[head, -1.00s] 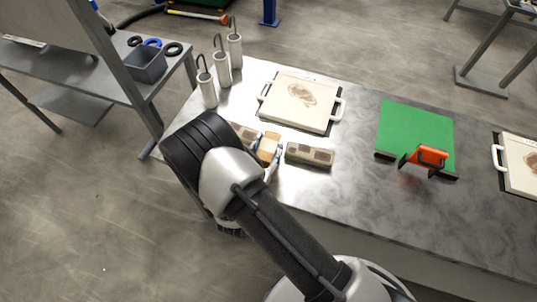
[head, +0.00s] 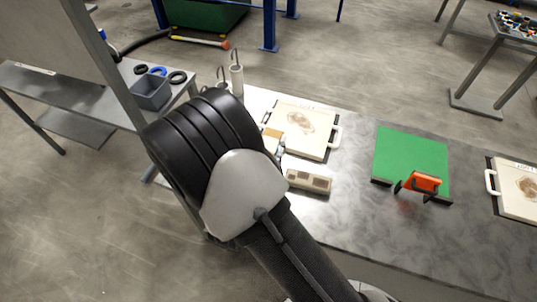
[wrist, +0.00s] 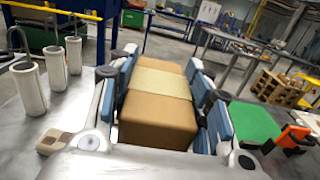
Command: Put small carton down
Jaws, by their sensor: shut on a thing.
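The small carton (wrist: 158,103) is a brown box with a paler tape band across its top. In the wrist view it sits between the blue-padded fingers of my gripper (wrist: 160,95), which is shut on it. In the head view only a bit of the carton (head: 272,134) shows past my arm, in front of the white filter plate. My arm hides most of the gripper there. I cannot tell whether the carton touches the tabletop.
A white handled plate (head: 300,130), a beige block with brown squares (head: 308,181), a green mat (head: 411,160) and an orange clamp-like tool (head: 425,182) are on the grey table (head: 350,215). Several hooked white cylinders (wrist: 30,88) stand left. Bare tabletop lies between plate and mat.

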